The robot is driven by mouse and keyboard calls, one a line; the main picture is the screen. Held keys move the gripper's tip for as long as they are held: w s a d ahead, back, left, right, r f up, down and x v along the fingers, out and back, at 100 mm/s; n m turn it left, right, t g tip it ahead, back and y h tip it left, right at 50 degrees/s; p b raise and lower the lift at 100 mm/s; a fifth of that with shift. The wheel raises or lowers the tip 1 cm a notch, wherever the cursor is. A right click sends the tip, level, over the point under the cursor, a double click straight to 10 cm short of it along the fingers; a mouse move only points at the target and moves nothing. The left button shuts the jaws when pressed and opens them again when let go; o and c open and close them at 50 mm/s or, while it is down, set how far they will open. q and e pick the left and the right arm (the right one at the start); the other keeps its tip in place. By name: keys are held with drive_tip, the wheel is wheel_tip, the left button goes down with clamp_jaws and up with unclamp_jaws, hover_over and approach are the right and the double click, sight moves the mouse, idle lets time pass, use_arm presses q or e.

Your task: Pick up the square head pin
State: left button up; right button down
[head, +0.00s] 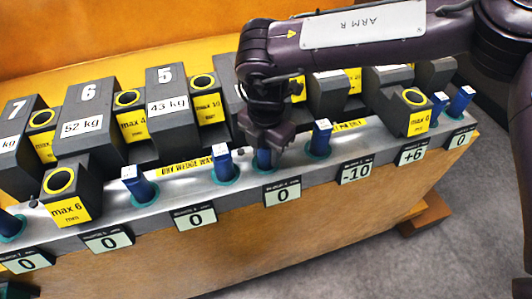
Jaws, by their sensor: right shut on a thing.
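Several blue pins stand in teal-ringed holes along the grey metal ledge (190,191). My right gripper (263,150) points down from above and is shut on one blue pin (263,160) near the middle of the row. That pin's head is hidden between the jaws, so I cannot tell its shape. Its lower part still shows at its teal ring. Other blue pins with pale square-looking tops stand to the left (223,165) and to the right (320,139), apart from the gripper. My left gripper is not in view.
Dark grey castings (88,118) with numbers and weights stand behind the ledge. Yellow-faced "max" blocks sit among them, one at front left (67,196) and one at right (408,112). Number tags (195,218) line the front edge. Open floor (370,262) lies at lower right.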

wheel_tip(320, 180, up, 11)
drive_tip(key=shift+r+b, duration=0.2)
drive_tip(key=shift+b, duration=0.95)
wheel_tip(320, 180, up, 19)
drive_tip(key=p, duration=1.3)
drive_tip(key=shift+f, duration=0.2)
